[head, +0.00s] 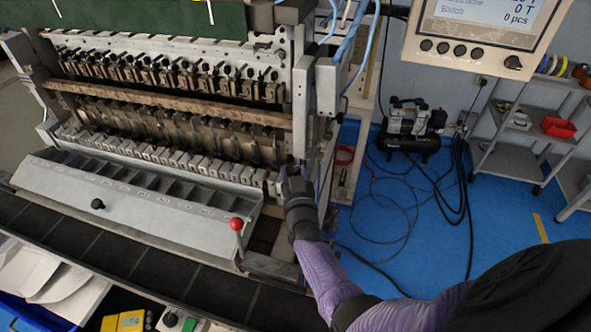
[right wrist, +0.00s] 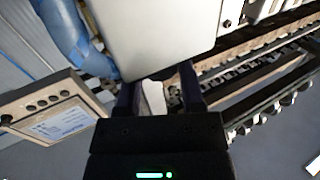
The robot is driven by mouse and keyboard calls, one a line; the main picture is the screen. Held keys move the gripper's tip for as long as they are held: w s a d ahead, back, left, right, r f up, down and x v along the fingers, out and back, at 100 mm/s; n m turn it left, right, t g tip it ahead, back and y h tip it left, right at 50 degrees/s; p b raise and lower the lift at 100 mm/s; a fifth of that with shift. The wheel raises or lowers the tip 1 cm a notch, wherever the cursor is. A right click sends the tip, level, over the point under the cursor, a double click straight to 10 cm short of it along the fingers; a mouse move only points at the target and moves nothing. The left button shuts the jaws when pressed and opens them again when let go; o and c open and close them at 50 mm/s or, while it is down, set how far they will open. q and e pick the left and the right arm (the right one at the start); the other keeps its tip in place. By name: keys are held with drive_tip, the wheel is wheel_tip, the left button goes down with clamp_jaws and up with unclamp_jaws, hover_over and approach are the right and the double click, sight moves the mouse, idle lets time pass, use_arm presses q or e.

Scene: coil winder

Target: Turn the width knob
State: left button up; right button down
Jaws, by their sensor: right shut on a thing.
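The coil winder (head: 170,110) fills the left and middle of the head view. My right gripper (head: 284,172) is at the machine's right end, just right of the row of grey blocks. In the right wrist view its two dark fingers are on either side of a small pale part (right wrist: 153,98), and it is shut on this part. I take this part to be the width knob; most of it is hidden by the fingers. A grey metal box (right wrist: 155,35) is close in front of the fingers in that view. My left gripper is not in view.
A red-tipped lever (head: 237,224) stands left of my right forearm. A black knob (head: 98,204) is on the sloped grey tray (head: 130,190). The control panel (head: 478,45) hangs at upper right. A compressor (head: 412,130) and loose cables are on the blue floor.

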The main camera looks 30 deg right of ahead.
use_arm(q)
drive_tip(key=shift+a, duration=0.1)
use_arm(e)
drive_tip(key=shift+a+m+g+h, duration=0.1)
drive_tip(key=shift+m+g+h, duration=0.35)
drive_tip(key=shift+h, duration=0.25)
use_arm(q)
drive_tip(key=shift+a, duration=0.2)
use_arm(e)
drive_tip(key=shift+m+h, duration=0.25)
drive_tip(key=shift+h, duration=0.05)
drive_tip(key=shift+c, duration=2.4)
unclamp_jaws()
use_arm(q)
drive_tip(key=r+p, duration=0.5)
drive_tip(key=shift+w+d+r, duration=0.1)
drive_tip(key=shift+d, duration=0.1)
use_arm(e)
wheel_tip(320, 180, up, 10)
